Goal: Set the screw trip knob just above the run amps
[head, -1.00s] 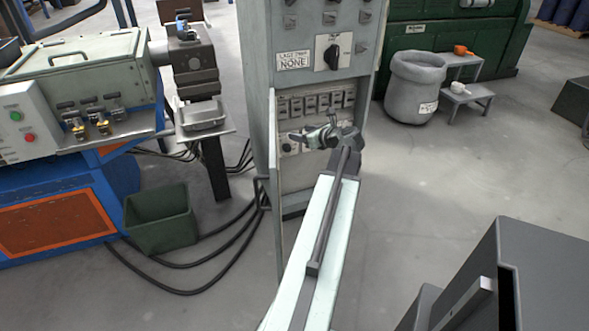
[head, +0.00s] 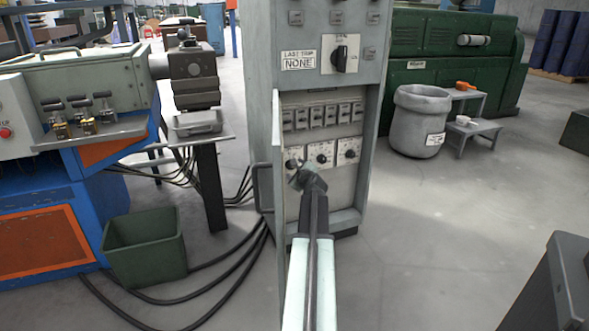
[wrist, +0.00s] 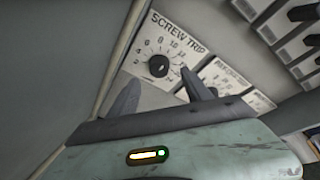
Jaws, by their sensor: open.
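The screw trip knob (wrist: 158,66) is a round black knob on a white numbered dial plate labelled SCREW TRIP, tilted in the wrist view. Its pointer setting is too small to read surely. My gripper (wrist: 160,90) is open, with one finger either side below the knob in the picture and nothing between them. In the head view my gripper (head: 304,178) is in front of the left of three dials in the grey cabinet (head: 262,110), partly hiding it. I cannot make out a run amps figure.
Two more dials, the middle one (head: 320,155) and the right one (head: 348,150), sit beside it, under a row of small switches (head: 322,115). An open cabinet door (head: 278,190) stands close on the left. A LAST TRIP NONE label (head: 298,60) is above.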

